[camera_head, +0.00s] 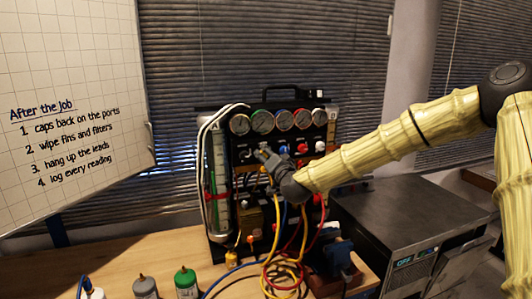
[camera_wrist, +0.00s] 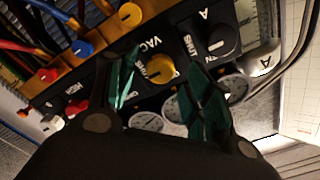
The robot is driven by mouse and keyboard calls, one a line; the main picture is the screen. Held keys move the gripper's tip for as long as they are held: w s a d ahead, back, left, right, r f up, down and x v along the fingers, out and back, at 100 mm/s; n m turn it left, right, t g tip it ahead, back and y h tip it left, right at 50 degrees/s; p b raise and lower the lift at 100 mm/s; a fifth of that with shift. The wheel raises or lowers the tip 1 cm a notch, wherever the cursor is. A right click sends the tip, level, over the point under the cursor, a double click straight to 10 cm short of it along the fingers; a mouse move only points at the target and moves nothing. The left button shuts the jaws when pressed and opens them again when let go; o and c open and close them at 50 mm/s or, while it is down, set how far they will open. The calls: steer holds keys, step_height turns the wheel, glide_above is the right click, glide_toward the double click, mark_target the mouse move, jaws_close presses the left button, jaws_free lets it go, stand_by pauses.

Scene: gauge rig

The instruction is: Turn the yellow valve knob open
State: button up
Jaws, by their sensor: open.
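The yellow valve knob (camera_wrist: 160,68) sits on the dark panel beside the "VAC" label in the wrist view. My gripper (camera_wrist: 165,82) is open, with one teal-padded finger on each side of this knob. I cannot tell whether either pad touches it. In the head view my gripper (camera_head: 268,158) is at the front of the gauge rig (camera_head: 244,155), below the row of gauges, and hides the yellow knob there.
A black knob (camera_wrist: 222,38) stands close beside my right finger in the wrist view. Hose fittings with yellow (camera_wrist: 130,15), blue (camera_wrist: 82,48) and red (camera_wrist: 47,75) caps line the manifold. Coloured hoses (camera_head: 285,270) hang below the rig. A dark box (camera_head: 400,210) stands at right.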

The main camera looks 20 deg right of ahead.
steer(key=shift+w, duration=1.1)
steer(key=c, duration=1)
